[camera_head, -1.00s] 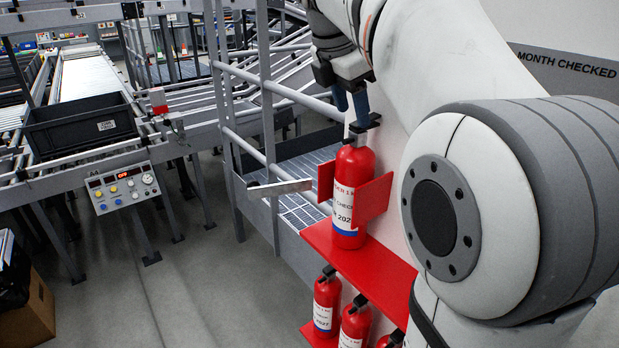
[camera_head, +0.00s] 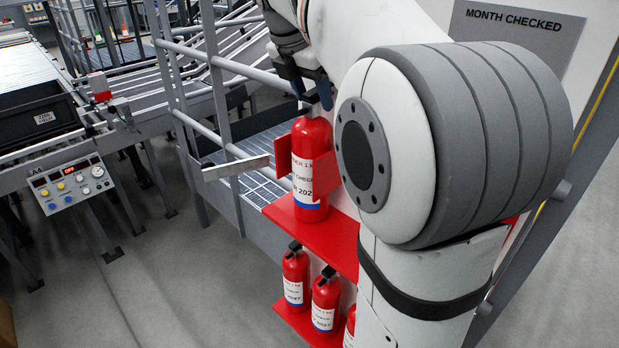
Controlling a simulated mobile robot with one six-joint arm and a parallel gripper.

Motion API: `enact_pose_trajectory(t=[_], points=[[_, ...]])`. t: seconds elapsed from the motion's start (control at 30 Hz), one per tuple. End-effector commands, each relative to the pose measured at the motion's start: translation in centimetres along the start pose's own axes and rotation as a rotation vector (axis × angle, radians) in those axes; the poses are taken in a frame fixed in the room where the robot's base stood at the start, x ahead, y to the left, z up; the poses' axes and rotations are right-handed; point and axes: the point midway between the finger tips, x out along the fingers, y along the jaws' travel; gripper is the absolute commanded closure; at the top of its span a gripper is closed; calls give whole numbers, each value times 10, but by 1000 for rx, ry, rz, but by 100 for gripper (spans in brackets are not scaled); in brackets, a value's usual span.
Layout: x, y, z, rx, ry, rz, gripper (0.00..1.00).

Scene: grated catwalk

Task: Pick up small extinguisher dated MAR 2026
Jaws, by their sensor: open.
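A red extinguisher (camera_head: 312,150) with a black top stands upright on the upper red shelf (camera_head: 330,240), inside a red bracket. Its white label is partly readable: a check line and a year starting 202, the rest cut off by the curve. My gripper (camera_head: 312,88) is at its black top, fingers pointing down; the fingers are partly hidden by my arm and I cannot tell if they touch it. Smaller red extinguishers stand on the lower red shelf, one at left (camera_head: 296,270), one in the middle (camera_head: 326,296) and one at right (camera_head: 350,325), partly hidden by my arm. Their label dates are too small to read surely.
A grey metal bar (camera_head: 235,168) sticks out left of the upper bracket. Grey railings (camera_head: 215,110) stand behind it. A control box (camera_head: 72,184) and a black crate (camera_head: 38,120) are at left. A MONTH CHECKED sign (camera_head: 515,28) is on the board.

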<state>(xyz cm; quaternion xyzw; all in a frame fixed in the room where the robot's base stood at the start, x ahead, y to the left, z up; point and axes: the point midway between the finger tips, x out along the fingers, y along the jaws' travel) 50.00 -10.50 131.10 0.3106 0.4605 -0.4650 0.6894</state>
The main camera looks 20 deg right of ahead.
Motion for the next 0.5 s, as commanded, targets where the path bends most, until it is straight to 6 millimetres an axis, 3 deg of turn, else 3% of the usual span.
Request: enact_pose_trajectory(t=[0.13,0.5], points=[[0,0,0,0,0,0,50],[-1,0,-1,-1,0,0,80]])
